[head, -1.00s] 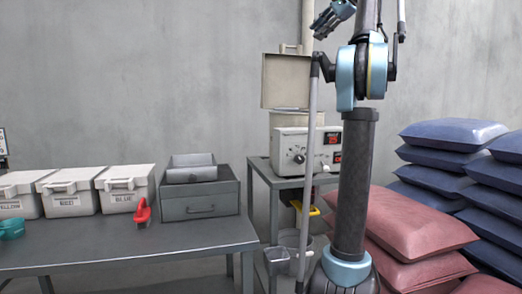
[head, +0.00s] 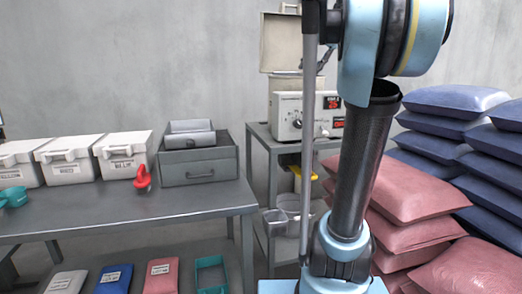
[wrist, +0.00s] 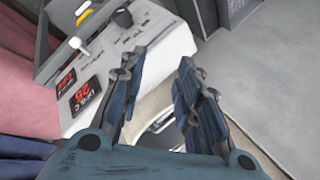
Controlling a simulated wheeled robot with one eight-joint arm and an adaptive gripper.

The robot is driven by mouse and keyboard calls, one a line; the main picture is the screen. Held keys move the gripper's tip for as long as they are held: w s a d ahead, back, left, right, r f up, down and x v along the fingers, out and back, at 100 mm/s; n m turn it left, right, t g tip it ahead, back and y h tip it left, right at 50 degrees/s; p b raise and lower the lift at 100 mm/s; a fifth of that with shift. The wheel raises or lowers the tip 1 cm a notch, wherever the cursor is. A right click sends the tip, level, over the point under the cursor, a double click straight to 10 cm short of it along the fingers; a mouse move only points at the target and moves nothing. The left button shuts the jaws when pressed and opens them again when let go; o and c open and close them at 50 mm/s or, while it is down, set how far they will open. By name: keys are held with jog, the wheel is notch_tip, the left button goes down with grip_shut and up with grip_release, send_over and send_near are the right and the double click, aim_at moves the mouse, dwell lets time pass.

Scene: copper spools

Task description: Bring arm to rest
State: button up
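My gripper (wrist: 160,62) shows in the wrist view with its two dark blue fingers apart and nothing seen between them. It is in front of a white control box (wrist: 130,62) with knobs and red displays. In the head view my arm (head: 358,170) stands upright at right of centre, its bent joint large at the top edge. The control box (head: 287,118) is behind the arm there, on a grey stand (head: 262,142). My gripper is mostly hidden behind the arm in the head view. No copper spool can be made out.
A grey table (head: 120,208) at left holds lidded white bins (head: 122,165), a grey drawer box (head: 200,166) and a red tool (head: 142,179). Pink sacks (head: 410,205) and blue sacks (head: 440,130) are stacked close on the right. Packets and a teal tray (head: 210,272) lie below the table.

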jog(key=s+f+n+h, duration=0.1)
jog(key=s+f, duration=0.7)
jog(key=f, duration=0.8)
jog(key=s+f+n+g+h, duration=0.1)
jog(key=s+f, duration=0.7)
jog(key=f, duration=0.8)
jog(key=s+d+f+n+g+h, duration=0.1)
jog(key=s+f+n+h, duration=0.2)
jog(key=s+f, duration=0.6)
notch_tip(320, 180, down, 7)
jog(key=shift+f+n, duration=0.15)
jog(key=shift+n, duration=0.65)
jog(key=shift+d, duration=0.1)
jog(key=shift+w+f, duration=0.2)
jog(key=shift+w, duration=0.3)
